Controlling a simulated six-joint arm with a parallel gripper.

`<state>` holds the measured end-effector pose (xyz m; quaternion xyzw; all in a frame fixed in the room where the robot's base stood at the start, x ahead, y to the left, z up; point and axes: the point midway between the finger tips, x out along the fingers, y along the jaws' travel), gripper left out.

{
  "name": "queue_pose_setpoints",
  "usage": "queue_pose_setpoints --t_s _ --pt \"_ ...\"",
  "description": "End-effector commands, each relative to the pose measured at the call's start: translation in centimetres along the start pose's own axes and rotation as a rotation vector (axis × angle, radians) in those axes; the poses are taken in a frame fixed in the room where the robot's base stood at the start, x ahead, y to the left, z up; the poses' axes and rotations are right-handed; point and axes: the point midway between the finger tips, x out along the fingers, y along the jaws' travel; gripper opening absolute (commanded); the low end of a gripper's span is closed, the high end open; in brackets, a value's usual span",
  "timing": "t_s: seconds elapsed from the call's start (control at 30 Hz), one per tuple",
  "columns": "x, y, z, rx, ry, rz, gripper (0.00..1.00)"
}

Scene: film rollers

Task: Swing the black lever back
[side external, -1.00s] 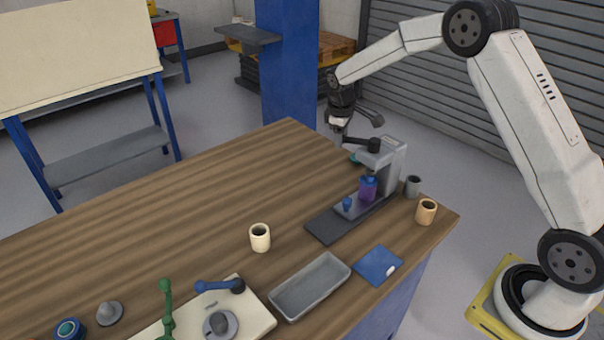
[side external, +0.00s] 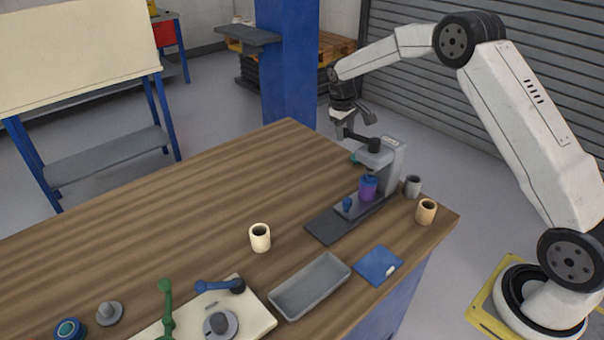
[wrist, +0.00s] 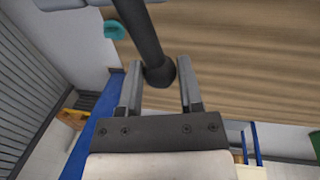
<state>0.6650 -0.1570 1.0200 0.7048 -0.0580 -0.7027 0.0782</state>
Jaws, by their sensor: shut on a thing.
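The black lever (side external: 359,138) sticks out to the left from the top of a grey stand (side external: 393,170) near the table's right corner. My gripper (side external: 341,133) is at the lever's free end and is shut on it. In the wrist view the lever (wrist: 143,35) runs down from the top edge, and its round knob lies between the two fingers of my gripper (wrist: 160,92). The far side of the knob is hidden. A purple cylinder with a blue top (side external: 368,189) stands on the stand's base, below the lever.
A blue knob (side external: 347,204) is on the stand's dark base plate (side external: 325,227). A grey cup (side external: 413,187) and a tan cup (side external: 426,212) stand close to the right. A teal piece (side external: 356,158) sits behind the stand. The table's left middle is clear.

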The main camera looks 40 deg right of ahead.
Motion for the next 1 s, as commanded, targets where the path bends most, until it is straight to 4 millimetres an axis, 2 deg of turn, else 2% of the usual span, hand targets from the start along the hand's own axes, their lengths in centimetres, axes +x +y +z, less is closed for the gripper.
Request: queue_pose_setpoints --t_s 0.4,0.87,0.9,1.0 --pt "0.4 1.9 -0.2 0.216 -0.042 0.0 0.0" --pt "0.4 2.2 -0.2 0.24 -0.048 0.001 0.0" --pt "0.4 2.2 -0.1 0.24 -0.048 0.001 0.52" --pt "0.4 2.2 -0.2 0.239 -0.047 0.001 0.81"
